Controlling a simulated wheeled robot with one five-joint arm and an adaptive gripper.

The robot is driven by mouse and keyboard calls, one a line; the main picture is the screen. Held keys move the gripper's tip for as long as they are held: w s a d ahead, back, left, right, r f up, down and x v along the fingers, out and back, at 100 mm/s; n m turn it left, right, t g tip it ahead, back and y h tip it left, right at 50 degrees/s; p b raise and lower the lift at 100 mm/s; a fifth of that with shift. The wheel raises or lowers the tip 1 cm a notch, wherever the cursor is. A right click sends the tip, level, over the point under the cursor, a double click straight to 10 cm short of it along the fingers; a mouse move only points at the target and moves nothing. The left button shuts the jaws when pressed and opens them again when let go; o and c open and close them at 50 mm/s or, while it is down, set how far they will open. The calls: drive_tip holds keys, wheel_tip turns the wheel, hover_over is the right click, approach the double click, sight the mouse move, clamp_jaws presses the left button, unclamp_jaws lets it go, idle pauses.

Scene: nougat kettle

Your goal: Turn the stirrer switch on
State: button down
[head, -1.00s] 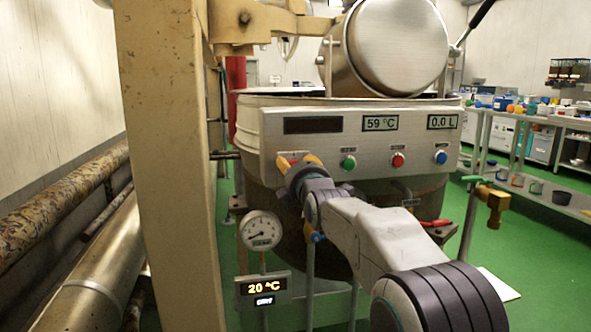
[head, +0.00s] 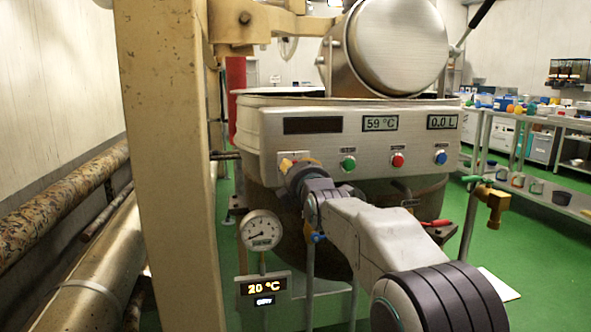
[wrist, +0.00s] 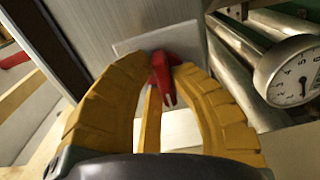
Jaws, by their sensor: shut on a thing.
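The stirrer switch is a red knob (wrist: 165,72) on a light square plate (wrist: 158,38), seen in the wrist view. In the head view its plate (head: 293,154) sits at the left of the kettle's control panel (head: 345,150), and the knob is hidden behind my fingers. My gripper (head: 297,164) is at the panel with its yellow fingers against the switch. In the wrist view my gripper (wrist: 160,68) is shut on the red knob, one finger on each side.
Green (head: 348,163), red (head: 397,159) and blue (head: 441,157) buttons sit right of the switch. A round gauge (head: 261,230) and a 20 °C display (head: 263,287) stand below left. A beige post (head: 165,170) rises at the left.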

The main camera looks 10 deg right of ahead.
drive_tip(key=m, duration=0.4)
drive_tip(key=shift+d, duration=0.1)
drive_tip(key=m, duration=0.4)
drive_tip(key=shift+f+m, duration=0.1)
drive_tip(key=shift+m, duration=0.3)
drive_tip(key=m, duration=0.4)
drive_tip(key=shift+d+m, duration=0.1)
drive_tip(key=shift+m, duration=0.2)
drive_tip(key=m, duration=0.4)
drive_tip(key=shift+f, duration=0.1)
drive_tip(key=shift+m, duration=0.3)
drive_tip(key=c, duration=1.1)
unclamp_jaws()
